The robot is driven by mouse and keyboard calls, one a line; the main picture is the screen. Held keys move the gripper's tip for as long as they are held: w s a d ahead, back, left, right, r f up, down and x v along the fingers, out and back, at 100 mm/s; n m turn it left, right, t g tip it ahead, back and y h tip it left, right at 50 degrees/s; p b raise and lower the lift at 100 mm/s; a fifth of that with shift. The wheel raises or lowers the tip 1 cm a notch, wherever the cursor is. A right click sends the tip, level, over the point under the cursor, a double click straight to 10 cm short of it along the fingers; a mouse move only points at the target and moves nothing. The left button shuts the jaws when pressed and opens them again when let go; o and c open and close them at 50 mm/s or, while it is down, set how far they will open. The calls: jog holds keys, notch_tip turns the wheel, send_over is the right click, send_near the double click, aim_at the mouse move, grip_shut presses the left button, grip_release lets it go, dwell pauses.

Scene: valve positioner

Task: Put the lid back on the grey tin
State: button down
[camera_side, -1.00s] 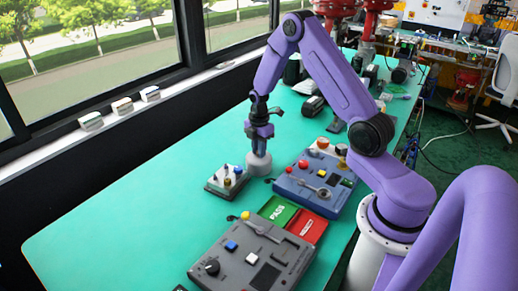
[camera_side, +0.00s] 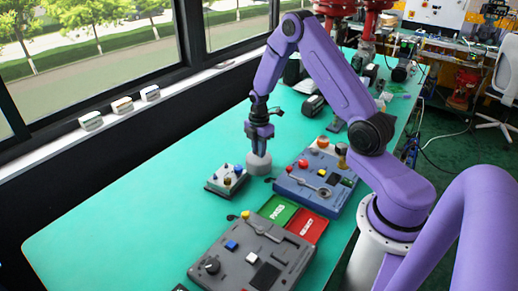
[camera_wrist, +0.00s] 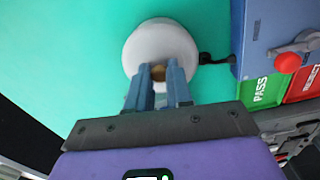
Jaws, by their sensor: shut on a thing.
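The grey tin (camera_side: 258,164) stands on the green bench, a short pale cylinder directly below my gripper (camera_side: 259,150). In the wrist view a round pale grey top (camera_wrist: 160,42) fills the space ahead of the fingers. My gripper's fingertips (camera_wrist: 159,72) are close together there, shut on a small brass-coloured knob (camera_wrist: 158,73), which looks like the lid's knob. The fingers hide part of the top. I cannot tell from these views whether the lid is seated on the tin or just above it.
A small plate with knobs (camera_side: 226,181) lies close left of the tin. A blue control box (camera_side: 318,185) is close right. Green PASS (camera_side: 277,211) and red REJECT (camera_side: 307,226) trays and a grey control box (camera_side: 252,255) lie nearer. The bench's left side is clear.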

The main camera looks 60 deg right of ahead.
dwell(0.3)
jog(key=shift+c, duration=2.3)
grip_release()
jog(key=shift+r, duration=3.5)
grip_shut()
jog(key=shift+f, duration=2.8)
